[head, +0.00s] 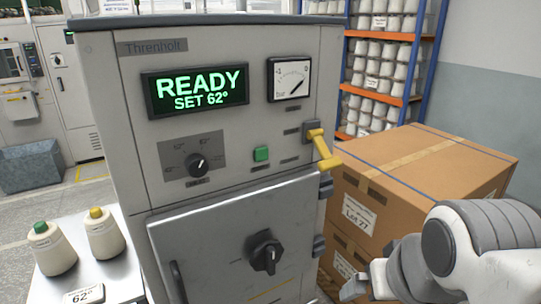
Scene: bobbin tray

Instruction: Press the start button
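The machine's display (196,91) reads "READY SET 62°" in green. My gripper (352,284) is low at the right, below and to the right of the button and well apart from it. Its fingers are partly hidden, so its opening does not show clearly.
A yellow lever (322,147) juts out right of the button. The machine's door (230,225) below has a black knob (265,252) and looks closed. Cardboard boxes (440,150) stand at the right behind my arm. Two cones (53,250) stand on a side table at left.

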